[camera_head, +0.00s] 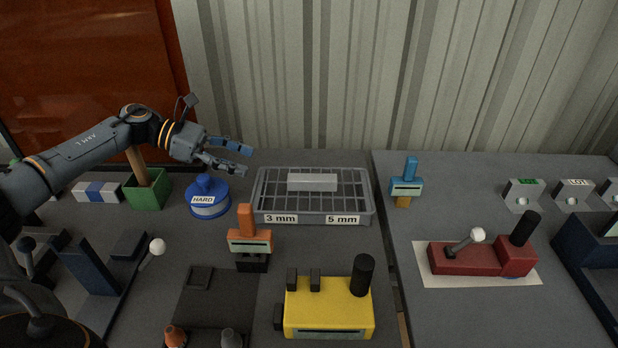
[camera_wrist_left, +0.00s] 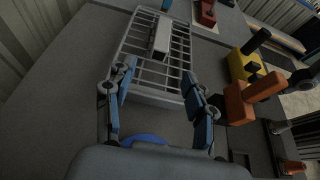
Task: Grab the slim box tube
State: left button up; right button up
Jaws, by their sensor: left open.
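The slim box tube, a light grey bar (camera_head: 312,182), lies across the wire rack of a grey tray (camera_head: 262,206) marked 3 mm and 5 mm. The bar also shows in the left wrist view (camera_wrist_left: 162,38), on the far half of the rack. My left gripper (camera_head: 246,160) is open and empty, above and left of the tray in the head view. In the left wrist view its two blue-padded fingers (camera_wrist_left: 160,90) stand apart over the tray's near end, with the bar beyond them. My right gripper is not in view.
A blue round container marked HARD (camera_head: 209,200) sits below my left gripper. An orange-handled tool (camera_head: 249,236) and a yellow block machine (camera_head: 328,308) stand in front of the tray. A blue-handled tool (camera_head: 407,180) stands right of it, past a table seam.

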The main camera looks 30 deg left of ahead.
pick_arm(q)
jog(key=p, duration=0.2)
send_near(295, 177)
jog(key=x, duration=0.4)
jog(key=shift+w+d+r, duration=0.1)
jog(key=shift+w, duration=0.05)
jog(key=shift+w+d+f, duration=0.2)
jog(key=shift+d+f, duration=0.15)
jog(key=shift+d, duration=0.15)
jog(key=p+x, duration=0.1)
jog(key=x, duration=0.3)
jog(key=shift+w+d+p, duration=0.1)
jog(key=shift+d+p, duration=0.1)
jog(key=shift+p, duration=0.15)
jog(key=shift+w+d+f, duration=0.2)
jog(key=shift+d+f, duration=0.1)
jog(key=shift+d, duration=0.05)
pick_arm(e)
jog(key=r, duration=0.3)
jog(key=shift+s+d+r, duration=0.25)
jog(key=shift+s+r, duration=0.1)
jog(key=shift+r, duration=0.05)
pick_arm(q)
grip_shut()
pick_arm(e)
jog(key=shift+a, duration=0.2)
